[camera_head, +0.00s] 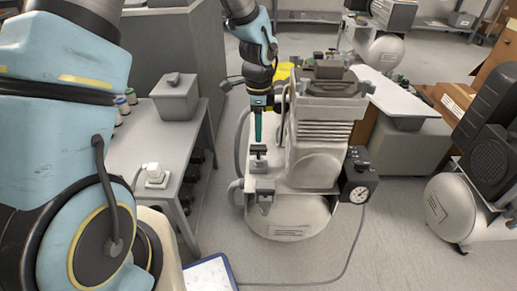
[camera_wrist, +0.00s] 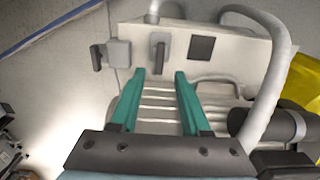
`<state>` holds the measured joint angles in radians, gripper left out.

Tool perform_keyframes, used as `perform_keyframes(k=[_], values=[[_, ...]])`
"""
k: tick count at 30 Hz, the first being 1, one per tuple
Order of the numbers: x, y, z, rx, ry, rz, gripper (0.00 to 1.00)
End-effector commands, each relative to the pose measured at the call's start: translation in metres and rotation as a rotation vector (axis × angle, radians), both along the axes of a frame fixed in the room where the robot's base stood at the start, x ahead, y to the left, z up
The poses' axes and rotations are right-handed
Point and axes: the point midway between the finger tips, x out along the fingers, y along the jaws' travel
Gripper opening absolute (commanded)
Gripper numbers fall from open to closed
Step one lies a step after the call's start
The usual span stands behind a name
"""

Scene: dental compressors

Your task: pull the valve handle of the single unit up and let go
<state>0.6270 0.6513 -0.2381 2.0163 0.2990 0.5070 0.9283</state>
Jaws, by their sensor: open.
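The single unit is a white compressor (camera_head: 318,130) on a rounded tank, standing on the floor mid-picture. My gripper (camera_head: 258,138) points down on its left side, with teal fingers. A dark handle (camera_head: 258,151) on a small grey block is just below the fingertips; a second grey fitting (camera_head: 265,190) sits nearer the front. In the wrist view the gripper (camera_wrist: 159,76) is open and empty. A grey lever (camera_wrist: 159,54) lies just beyond the gap between the fingertips, and a dark lever (camera_wrist: 97,57) is farther left. I cannot tell which is the valve handle.
A black gauge box (camera_head: 358,178) is on the unit's right side. A grey table (camera_head: 178,150) stands to the left, with a lidded box (camera_head: 175,97) on it. Another compressor (camera_head: 455,205) stands at right. A grey hose (camera_wrist: 268,75) and yellow part (camera_wrist: 302,80) are near my fingers.

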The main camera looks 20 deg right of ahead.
Motion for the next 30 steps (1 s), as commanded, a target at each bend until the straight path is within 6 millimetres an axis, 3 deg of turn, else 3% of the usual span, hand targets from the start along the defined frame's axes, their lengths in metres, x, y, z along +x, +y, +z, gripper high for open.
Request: perform_keyframes(k=[3, 9, 15, 23, 30], values=[[-0.001, 0.001, -0.027, 0.002, 0.002, 0.0, 0.46], [-0.001, 0.0, -0.056, 0.002, 0.001, 0.001, 0.46], [0.0, 0.0, -0.068, 0.0, 0.0, 0.002, 0.46], [0.0, 0.0, -0.068, 0.0, 0.0, 0.002, 0.46], [0.0, 0.0, -0.068, 0.0, 0.0, 0.002, 0.21]])
